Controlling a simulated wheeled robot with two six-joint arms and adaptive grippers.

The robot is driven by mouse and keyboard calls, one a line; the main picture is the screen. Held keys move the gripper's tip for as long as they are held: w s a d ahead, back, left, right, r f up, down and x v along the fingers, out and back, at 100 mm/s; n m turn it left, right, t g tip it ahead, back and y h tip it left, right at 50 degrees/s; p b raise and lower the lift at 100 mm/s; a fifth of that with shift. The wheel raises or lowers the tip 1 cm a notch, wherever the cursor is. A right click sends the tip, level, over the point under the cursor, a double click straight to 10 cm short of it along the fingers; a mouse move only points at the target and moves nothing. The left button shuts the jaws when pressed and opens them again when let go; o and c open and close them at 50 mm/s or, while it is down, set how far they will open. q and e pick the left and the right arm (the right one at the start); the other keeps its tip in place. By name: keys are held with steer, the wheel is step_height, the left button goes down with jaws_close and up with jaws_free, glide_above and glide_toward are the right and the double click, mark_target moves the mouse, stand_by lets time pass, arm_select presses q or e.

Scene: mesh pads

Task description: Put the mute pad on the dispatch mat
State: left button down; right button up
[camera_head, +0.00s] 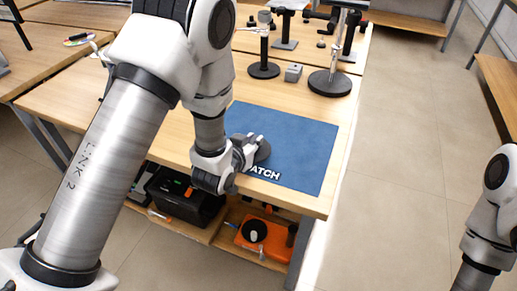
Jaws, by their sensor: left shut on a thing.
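The blue dispatch mat (310,146) lies on the wooden table near its front right corner, with white lettering along its front edge partly hidden by my left arm. My left gripper (253,145) is over the left front part of the mat and is shut on a dark round pad (264,152), which I take for the mute pad. The pad is mostly hidden by the gripper. It is at or just above the mat; I cannot tell whether it touches. Only part of my right arm shows at the right edge; its gripper is out of view.
A stand with a round black base (330,84), a smaller black stand (264,69) and a grey block (293,73) are behind the mat. A shelf below holds a black box (185,198) and an orange case (265,240). The mat's right part is clear.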

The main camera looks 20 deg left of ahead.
mark_target(258, 151)
arm_select(q)
steer(key=f, duration=0.2)
steer(key=d+f, duration=0.1)
steer(key=shift+w+f, duration=0.35)
steer(key=shift+f, duration=0.05)
steer(key=shift+s+d+f, duration=0.1)
steer(key=shift+d, duration=0.05)
steer(key=c, duration=1.1)
jaws_free()
steer(key=shift+c, duration=0.2)
steer(key=shift+s+r, duration=0.1)
steer(key=shift+r, duration=0.15)
steer(key=v, duration=0.8)
steer(key=shift+s+r, duration=0.1)
steer(key=shift+s, duration=0.15)
steer(key=shift+p+v, duration=1.6)
steer(key=shift+p, duration=1.9)
